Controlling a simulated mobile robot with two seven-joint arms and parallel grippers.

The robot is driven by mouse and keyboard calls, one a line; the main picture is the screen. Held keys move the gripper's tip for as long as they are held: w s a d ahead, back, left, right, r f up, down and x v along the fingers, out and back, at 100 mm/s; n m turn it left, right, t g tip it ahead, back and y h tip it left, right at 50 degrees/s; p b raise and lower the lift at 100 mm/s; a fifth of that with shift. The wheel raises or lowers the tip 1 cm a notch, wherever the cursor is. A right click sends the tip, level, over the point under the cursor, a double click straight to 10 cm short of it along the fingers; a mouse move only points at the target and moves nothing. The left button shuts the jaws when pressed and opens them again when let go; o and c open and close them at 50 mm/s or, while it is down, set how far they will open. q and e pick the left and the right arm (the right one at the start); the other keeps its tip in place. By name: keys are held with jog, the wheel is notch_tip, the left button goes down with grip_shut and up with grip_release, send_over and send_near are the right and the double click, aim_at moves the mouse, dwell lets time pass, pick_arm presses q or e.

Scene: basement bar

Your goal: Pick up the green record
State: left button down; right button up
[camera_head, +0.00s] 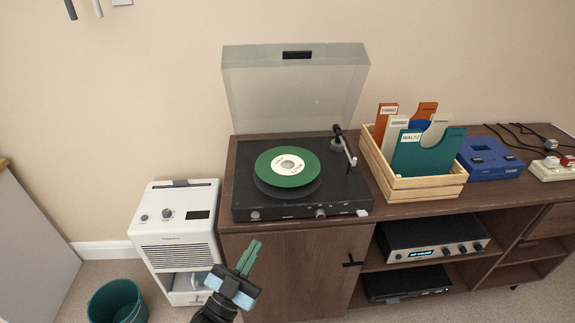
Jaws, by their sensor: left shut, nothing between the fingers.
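The green record (299,179) with a white centre label lies on the platter of a black turntable (345,200). The turntable's clear lid (295,90) stands open behind it. The tonearm (344,147) is to the right of the record. My left gripper (253,255) has green fingers and a pale blue body. It is shut and empty, low in the picture, in front of the cabinet and below the turntable, apart from the record. My right gripper is not in view.
A wooden crate (437,188) of coloured record sleeves stands right of the turntable on the brown cabinet (290,241). Farther right are a blue device (490,160) and cables. A white appliance (183,250) and teal bin (118,305) stand left on the floor.

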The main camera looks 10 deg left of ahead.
pick_arm(q)
jog(key=c, duration=2.2)
grip_release()
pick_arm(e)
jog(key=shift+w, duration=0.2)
